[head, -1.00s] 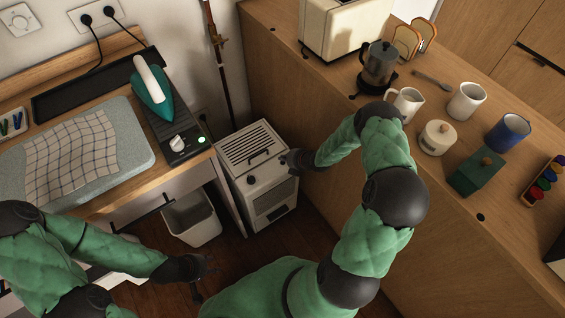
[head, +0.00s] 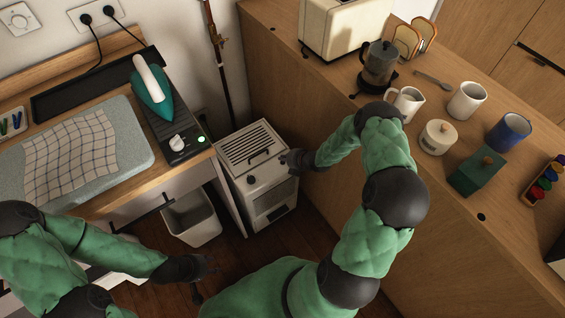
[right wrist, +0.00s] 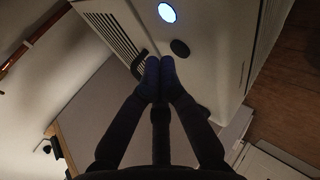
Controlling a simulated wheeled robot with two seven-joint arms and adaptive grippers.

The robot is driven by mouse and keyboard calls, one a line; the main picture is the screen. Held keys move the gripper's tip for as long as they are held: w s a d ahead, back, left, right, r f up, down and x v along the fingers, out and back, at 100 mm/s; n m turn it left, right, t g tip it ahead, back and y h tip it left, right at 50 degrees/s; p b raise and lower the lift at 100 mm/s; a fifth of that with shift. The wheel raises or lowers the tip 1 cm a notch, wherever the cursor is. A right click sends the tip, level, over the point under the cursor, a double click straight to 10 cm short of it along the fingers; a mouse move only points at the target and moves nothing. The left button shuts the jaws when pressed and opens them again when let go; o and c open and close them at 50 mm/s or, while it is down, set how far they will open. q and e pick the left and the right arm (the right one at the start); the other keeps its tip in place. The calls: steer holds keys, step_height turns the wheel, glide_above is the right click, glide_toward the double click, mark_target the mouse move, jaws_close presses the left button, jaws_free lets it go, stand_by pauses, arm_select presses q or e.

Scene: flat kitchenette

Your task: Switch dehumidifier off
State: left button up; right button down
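The dehumidifier (head: 268,182) is a pale box with a slatted top and a dark handle, standing on the floor between the desk and the wooden counter. A dark round knob (head: 251,180) is on its front. The right wrist view shows a lit white disc (right wrist: 167,12) and a dark round knob (right wrist: 180,48) on the dehumidifier's pale face. My right gripper (head: 285,160) is at the dehumidifier's upper right edge; its fingertips (right wrist: 158,72) are together with nothing seen between them. Contact with the knob cannot be told. My left gripper (head: 207,279) is low, apart from the dehumidifier, its fingers spread and empty.
A white bin (head: 192,218) stands left of the dehumidifier, under the desk edge.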

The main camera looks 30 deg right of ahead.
mark_target(284, 163)
steer(key=shift+f+b, duration=0.3)
steer(key=shift+f, duration=0.05)
steer(key=shift+f, duration=0.15)
stand_by(0.4)
steer(key=shift+r, duration=0.65)
steer(key=shift+r, duration=0.1)
step_height(284, 163, up, 6)
steer(key=p, duration=0.4)
stand_by(0.3)
stand_by(2.1)
